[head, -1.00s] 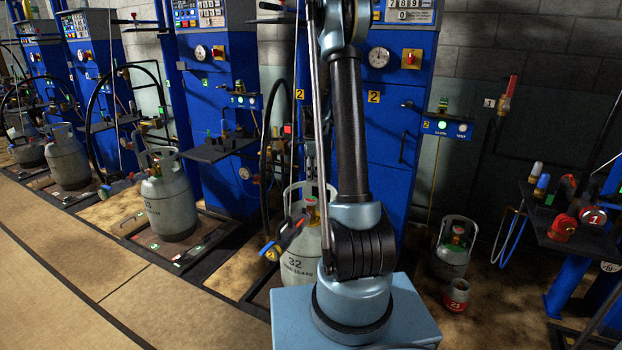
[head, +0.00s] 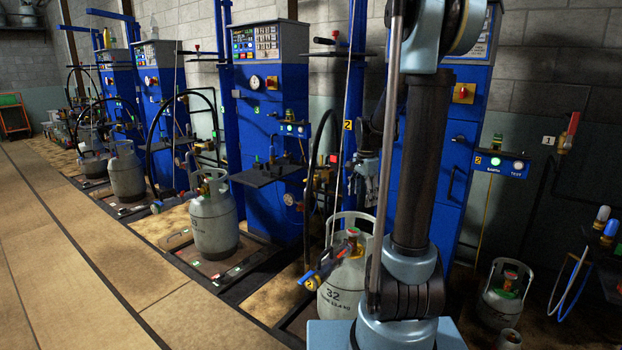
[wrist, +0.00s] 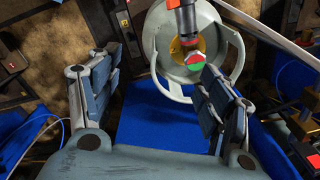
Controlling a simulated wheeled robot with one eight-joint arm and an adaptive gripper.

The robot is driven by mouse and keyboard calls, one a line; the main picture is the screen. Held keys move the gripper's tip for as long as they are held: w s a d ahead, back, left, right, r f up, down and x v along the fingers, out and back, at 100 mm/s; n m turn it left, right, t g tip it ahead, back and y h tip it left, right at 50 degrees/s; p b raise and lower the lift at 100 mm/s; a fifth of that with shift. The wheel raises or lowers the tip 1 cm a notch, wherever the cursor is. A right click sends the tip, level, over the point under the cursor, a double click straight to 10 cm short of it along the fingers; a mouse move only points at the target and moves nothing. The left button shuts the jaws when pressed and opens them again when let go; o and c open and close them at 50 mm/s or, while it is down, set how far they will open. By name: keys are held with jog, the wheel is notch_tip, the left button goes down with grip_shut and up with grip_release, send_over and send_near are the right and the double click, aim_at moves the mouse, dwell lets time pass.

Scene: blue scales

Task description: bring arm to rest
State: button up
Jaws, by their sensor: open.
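My gripper (wrist: 163,75) is open in the wrist view, with its two padded fingers wide apart and nothing between them. It also shows partly in the head view (head: 366,178), hanging beside my arm's dark upper link, which hides some of it. A grey gas cylinder marked 32 (head: 338,302) stands on the floor below it. In the wrist view the cylinder's round collar (wrist: 152,38) lies beyond the fingers, with a connector (wrist: 184,22) at its valve. I see no contact between the fingers and the cylinder.
Blue filling scales (head: 268,200) stand in a row along the wall. Another grey cylinder (head: 214,228) stands at the left and a smaller one (head: 502,300) at the right. A black hose (head: 311,160) arches near my arm. The tan floor (head: 70,270) at the left is clear.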

jog(key=s+f+n+t, duration=0.1)
jog(key=s+f+n, duration=0.3)
jog(key=s+n, duration=0.8)
jog(key=shift+s+f+n+t, duration=0.15)
jog(key=shift+s+n+t, duration=0.2)
jog(key=shift+s, duration=8.6)
jog(key=shift+d, duration=0.1)
